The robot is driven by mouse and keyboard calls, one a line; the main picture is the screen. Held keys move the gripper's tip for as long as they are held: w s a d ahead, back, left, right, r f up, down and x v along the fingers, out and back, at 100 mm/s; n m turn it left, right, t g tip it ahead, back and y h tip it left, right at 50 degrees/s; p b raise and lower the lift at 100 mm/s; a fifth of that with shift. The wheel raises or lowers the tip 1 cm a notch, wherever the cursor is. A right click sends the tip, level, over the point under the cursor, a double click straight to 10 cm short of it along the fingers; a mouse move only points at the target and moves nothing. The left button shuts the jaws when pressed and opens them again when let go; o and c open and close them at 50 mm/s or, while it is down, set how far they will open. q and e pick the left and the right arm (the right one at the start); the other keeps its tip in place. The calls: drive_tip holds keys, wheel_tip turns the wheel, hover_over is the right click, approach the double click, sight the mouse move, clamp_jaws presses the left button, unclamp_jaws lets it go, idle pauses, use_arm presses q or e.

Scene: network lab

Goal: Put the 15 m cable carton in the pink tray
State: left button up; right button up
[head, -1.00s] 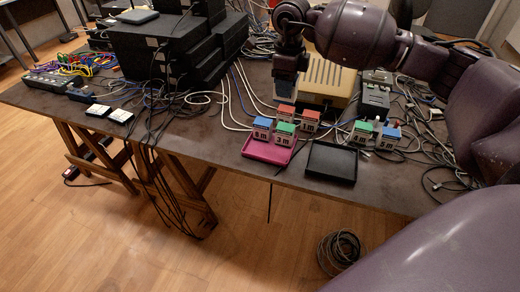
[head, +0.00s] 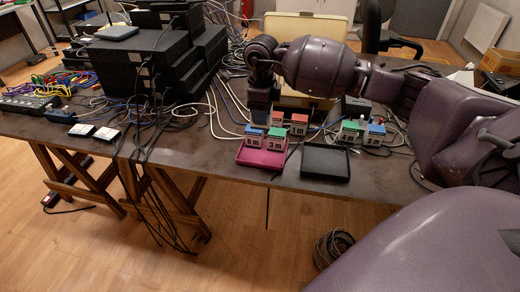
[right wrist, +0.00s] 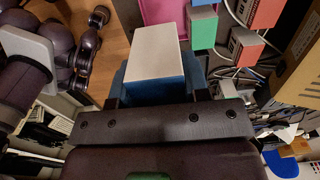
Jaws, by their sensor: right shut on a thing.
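My right gripper (right wrist: 155,95) is shut on a blue carton with a pale face (right wrist: 152,52); no length label on it can be read. In the head view my right gripper (head: 262,98) hangs over the table, just behind the pink tray (head: 262,161). The held carton is hard to make out there. A blue carton (head: 255,138) and a green carton marked 3 m (head: 276,142) stand at the back of the tray, whose front part is bare. The tray shows partly in the right wrist view (right wrist: 160,10), beyond the held carton. My left gripper is out of view.
A black tray (head: 325,163) lies right of the pink one. Red cartons (head: 299,123) stand behind the trays. A green carton (head: 350,131) and a blue carton (head: 375,133) stand further right. Loose cables and stacked black devices (head: 145,65) crowd the left; a beige case stands behind.

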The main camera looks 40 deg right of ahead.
drive_tip(key=shift+f+b, duration=0.55)
drive_tip(key=shift+f, duration=3.9)
wheel_tip(320, 180, down, 4)
drive_tip(key=shift+f+b, duration=0.1)
drive_tip(key=shift+b, duration=0.25)
drive_tip(key=shift+f, duration=0.25)
drive_tip(key=shift+r, duration=0.1)
